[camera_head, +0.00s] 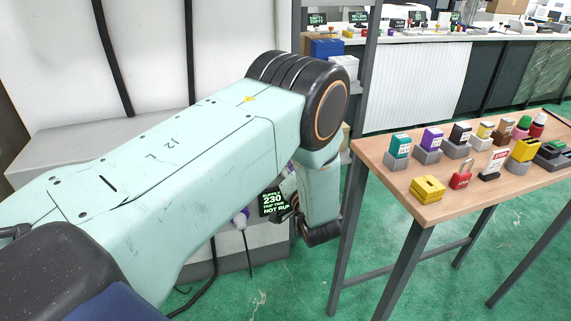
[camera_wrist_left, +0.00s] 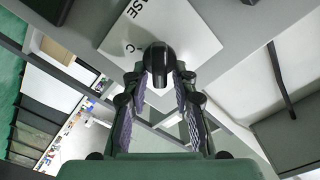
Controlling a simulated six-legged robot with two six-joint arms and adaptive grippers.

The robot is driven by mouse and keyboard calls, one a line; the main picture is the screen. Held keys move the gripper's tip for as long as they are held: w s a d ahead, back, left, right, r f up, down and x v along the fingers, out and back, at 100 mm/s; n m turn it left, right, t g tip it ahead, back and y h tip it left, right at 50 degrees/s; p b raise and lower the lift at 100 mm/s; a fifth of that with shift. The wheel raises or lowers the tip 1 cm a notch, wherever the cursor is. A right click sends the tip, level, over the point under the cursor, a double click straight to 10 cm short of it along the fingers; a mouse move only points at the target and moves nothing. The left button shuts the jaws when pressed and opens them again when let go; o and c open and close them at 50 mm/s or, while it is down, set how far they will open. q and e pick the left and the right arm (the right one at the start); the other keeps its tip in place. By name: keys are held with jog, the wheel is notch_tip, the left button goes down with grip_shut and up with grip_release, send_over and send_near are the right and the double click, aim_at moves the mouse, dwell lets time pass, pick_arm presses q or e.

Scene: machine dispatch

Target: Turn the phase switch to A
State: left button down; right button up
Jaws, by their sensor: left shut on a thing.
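The phase switch shows in the left wrist view as a black rounded knob (camera_wrist_left: 157,58) on a white plate (camera_wrist_left: 185,25). Part of the word "PHASE" and a letter "C" are printed on the plate; no letter A is visible. My left gripper (camera_wrist_left: 160,80) has its two fingers on either side of the knob and is shut on it. Which letter the knob points to cannot be told. In the head view my left arm hides the switch and most of the gripper. My right gripper is in neither view.
A dark display (camera_head: 275,203) reading "230" and "NOT RUN" shows beside my arm. A wooden table (camera_head: 380,152) at the right holds several stamps, a yellow block (camera_head: 427,189) and a red padlock (camera_head: 461,177). A grey shelf post (camera_head: 358,90) stands close right of my arm.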

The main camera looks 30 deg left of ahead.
pick_arm(q)
jog(key=c, duration=1.4)
grip_release()
jog(key=shift+o, duration=0.2)
jog(key=v, duration=0.7)
jog(key=shift+s+d, duration=0.15)
jog(key=shift+s, duration=0.05)
jog(key=s+d+f+g+h, duration=0.1)
jog(key=s+d+f+h, duration=0.1)
jog(key=s+f+h, duration=0.4)
jog(key=s+d+f+g+h, duration=0.2)
jog(key=s+f+h, duration=0.1)
jog(key=f, duration=0.6)
jog(key=s+d+f+g+h, duration=0.1)
jog(key=s+g, duration=0.3)
jog(key=s, duration=0.9)
jog(key=s+d+f+g+h, duration=0.2)
jog(key=s+f+g+h, duration=0.1)
jog(key=s, duration=1.1)
jog(key=shift+s+g+h, duration=0.35)
jog(key=shift+g+h, duration=0.15)
jog(key=shift+g, duration=0.3)
